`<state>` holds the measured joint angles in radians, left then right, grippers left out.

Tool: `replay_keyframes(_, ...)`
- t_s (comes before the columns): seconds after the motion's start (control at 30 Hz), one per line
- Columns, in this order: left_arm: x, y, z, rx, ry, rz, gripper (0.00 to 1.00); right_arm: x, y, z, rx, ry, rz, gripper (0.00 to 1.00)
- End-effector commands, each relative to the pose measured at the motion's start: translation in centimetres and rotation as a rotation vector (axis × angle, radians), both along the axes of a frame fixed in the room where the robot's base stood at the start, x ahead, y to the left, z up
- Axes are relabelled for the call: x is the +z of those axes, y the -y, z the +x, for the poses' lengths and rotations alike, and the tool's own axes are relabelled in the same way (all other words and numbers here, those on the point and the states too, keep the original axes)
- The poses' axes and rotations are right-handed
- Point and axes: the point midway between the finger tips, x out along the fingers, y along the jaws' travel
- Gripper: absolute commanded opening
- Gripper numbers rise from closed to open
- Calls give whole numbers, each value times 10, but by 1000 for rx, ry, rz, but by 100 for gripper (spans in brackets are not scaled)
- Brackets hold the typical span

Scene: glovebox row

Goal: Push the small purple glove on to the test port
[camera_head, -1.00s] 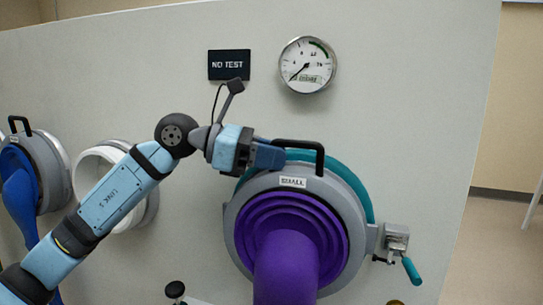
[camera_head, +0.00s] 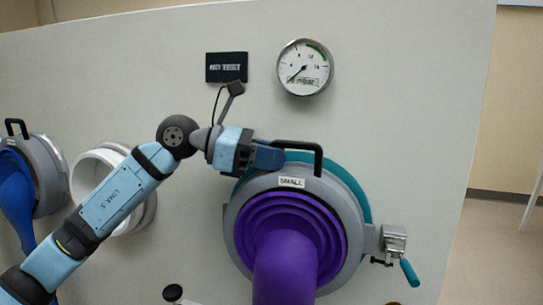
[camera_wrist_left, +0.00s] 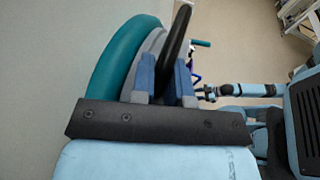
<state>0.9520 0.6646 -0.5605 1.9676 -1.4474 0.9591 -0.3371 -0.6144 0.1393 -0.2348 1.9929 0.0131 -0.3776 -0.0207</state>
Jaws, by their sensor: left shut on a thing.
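The small purple glove (camera_head: 285,262) hangs from a grey ring (camera_head: 237,225) labelled SMALL, with a black handle (camera_head: 318,160) on top. The teal test port (camera_head: 357,190) shows behind the ring along its top and right. In the left wrist view the teal rim (camera_wrist_left: 122,55) lies close beside the grey ring (camera_wrist_left: 150,50); I cannot tell if the ring is fully seated. My left gripper (camera_head: 277,155) is shut on the handle, which also shows between its fingers in the left wrist view (camera_wrist_left: 178,35). My right gripper is not visible.
A clamp (camera_head: 395,240) with a teal lever (camera_head: 410,272) sits at the port's right. A gauge (camera_head: 305,67) and a NO TEST display (camera_head: 226,67) are above. A white port (camera_head: 92,177) and a blue glove (camera_head: 20,200) are at left. The floor at right is open.

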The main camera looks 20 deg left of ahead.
Motion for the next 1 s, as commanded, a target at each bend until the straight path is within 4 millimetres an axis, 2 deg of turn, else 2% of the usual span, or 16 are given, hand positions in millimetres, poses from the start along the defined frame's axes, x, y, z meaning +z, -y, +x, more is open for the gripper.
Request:
replay_keyframes(0.57, -1, 0, 8, 3, 2, -2, 0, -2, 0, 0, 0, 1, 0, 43)
replay_keyframes(0.6, -1, 0, 8, 3, 2, -1, 24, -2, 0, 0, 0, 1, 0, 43)
replay_keyframes(0.7, -1, 0, 8, 3, 2, -1, 45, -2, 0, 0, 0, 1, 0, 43)
replay_keyframes(1.0, -1, 0, 8, 2, 2, -1, 45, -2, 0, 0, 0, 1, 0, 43)
